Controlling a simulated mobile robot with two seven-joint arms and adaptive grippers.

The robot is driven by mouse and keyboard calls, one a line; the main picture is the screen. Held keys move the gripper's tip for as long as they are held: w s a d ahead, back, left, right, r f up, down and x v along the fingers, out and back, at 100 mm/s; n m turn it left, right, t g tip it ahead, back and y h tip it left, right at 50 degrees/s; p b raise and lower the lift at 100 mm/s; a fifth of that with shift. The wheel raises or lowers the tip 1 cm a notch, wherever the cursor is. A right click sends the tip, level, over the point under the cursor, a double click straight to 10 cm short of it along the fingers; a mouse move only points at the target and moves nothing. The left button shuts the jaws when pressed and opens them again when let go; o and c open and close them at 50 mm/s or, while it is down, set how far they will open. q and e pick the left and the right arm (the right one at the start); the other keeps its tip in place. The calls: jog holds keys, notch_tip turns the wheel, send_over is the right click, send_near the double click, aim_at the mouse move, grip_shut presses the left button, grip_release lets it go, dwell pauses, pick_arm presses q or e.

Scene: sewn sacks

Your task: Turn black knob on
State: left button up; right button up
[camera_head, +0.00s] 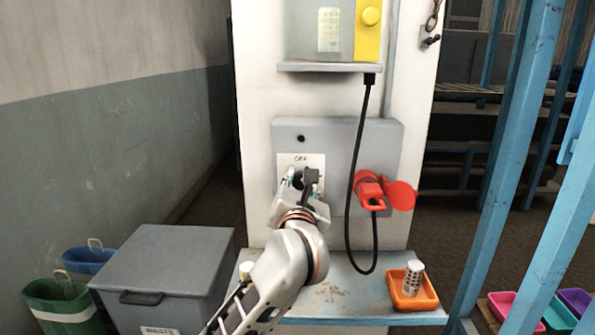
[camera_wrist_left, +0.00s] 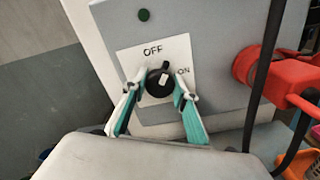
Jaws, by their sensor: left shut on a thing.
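The black knob (camera_wrist_left: 158,84) sits on a white plate (camera_wrist_left: 125,58) marked OFF above it and ON to its right. A pale mark on the knob points up and slightly right. My left gripper (camera_wrist_left: 160,88) has its teal-lined fingers on either side of the knob, shut on it. In the head view, my left gripper (camera_head: 300,181) is at the white plate on the grey box (camera_head: 345,133), and it partly hides the knob. My right gripper is in neither view.
A red plug and socket (camera_head: 371,192) with a black cable (camera_head: 349,215) are to the right of the plate. Below is a shelf (camera_head: 345,290) with an orange tray (camera_head: 405,300). A grey bin (camera_head: 170,265) stands lower left; blue posts (camera_head: 510,150) stand right.

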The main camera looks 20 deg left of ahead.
pick_arm(q)
jog(key=m+p, duration=0.1)
jog(key=p, duration=0.1)
jog(key=m+p, duration=0.1)
jog(key=p, duration=0.1)
jog(key=shift+r+m, duration=0.35)
jog(key=shift+m, duration=0.05)
jog(key=m+p, duration=0.1)
jog(key=p, duration=0.1)
jog(key=m+p, duration=0.2)
jog(key=p, duration=0.1)
jog(key=shift+f+m, duration=0.25)
jog(key=shift+m, duration=0.05)
jog(key=shift+m+p, duration=0.35)
jog(key=shift+m, duration=0.05)
jog(key=shift+f+m+p, duration=0.15)
jog(key=shift+m+p, duration=0.15)
jog(key=shift+m, duration=1.4)
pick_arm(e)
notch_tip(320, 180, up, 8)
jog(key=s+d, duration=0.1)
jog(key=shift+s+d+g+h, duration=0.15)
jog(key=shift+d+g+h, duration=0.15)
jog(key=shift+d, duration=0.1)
pick_arm(q)
jog(key=shift+m, duration=0.3)
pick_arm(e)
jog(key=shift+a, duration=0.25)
